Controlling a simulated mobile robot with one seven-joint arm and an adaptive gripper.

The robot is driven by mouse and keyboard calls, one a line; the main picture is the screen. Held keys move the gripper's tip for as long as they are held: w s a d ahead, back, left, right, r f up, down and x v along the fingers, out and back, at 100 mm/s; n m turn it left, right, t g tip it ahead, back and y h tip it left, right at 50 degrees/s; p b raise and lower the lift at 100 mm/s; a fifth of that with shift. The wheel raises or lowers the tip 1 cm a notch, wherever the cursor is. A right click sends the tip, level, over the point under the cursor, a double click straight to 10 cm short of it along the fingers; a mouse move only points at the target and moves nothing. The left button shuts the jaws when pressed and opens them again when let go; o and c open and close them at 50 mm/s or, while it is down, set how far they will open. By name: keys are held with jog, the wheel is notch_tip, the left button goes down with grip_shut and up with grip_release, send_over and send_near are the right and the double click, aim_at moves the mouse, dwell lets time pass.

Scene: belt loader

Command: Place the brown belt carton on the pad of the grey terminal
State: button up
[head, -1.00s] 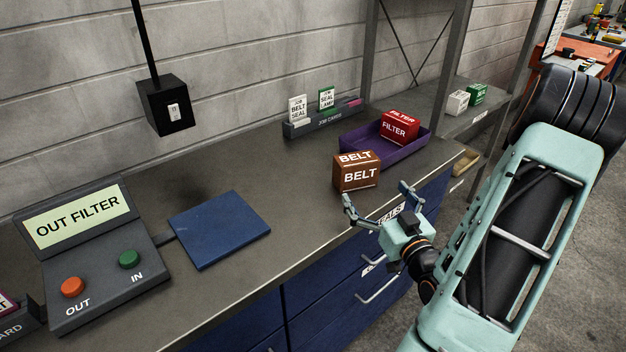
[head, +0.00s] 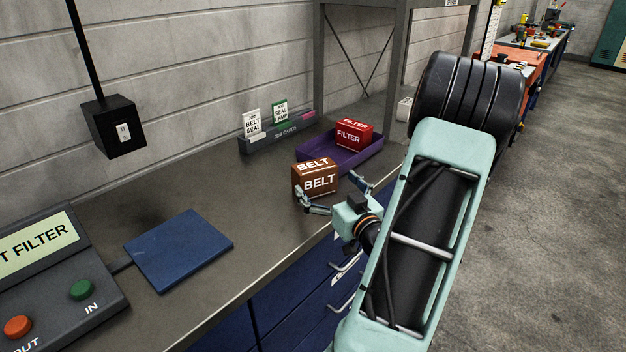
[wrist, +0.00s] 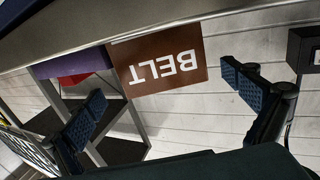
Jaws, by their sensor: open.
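The brown belt carton (head: 316,181) stands upright on the grey bench near its front edge. My gripper (head: 334,191) is open at the carton's front side, with one finger by its lower left corner and the other to its right. In the wrist view the carton (wrist: 160,62) appears upside down, ahead of and between the open fingers (wrist: 165,100); I cannot tell whether they touch it. The grey terminal (head: 62,275) is at the lower left, partly cut off, with red and green buttons. Its blue pad (head: 179,250) lies flat and bare to the terminal's right.
A purple tray (head: 362,162) holding a red filter carton (head: 355,134) is just behind the belt carton. A job card rack (head: 275,137) stands by the wall. A black switch box (head: 115,127) hangs above the bench. The bench between carton and pad is clear.

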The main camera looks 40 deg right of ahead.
aim_at(315, 171)
jog(key=shift+a+x, duration=0.2)
jog(key=shift+x, duration=2.55)
jog(key=shift+w+r, duration=0.1)
jog(key=shift+r, duration=0.05)
jog(key=c, duration=1.7)
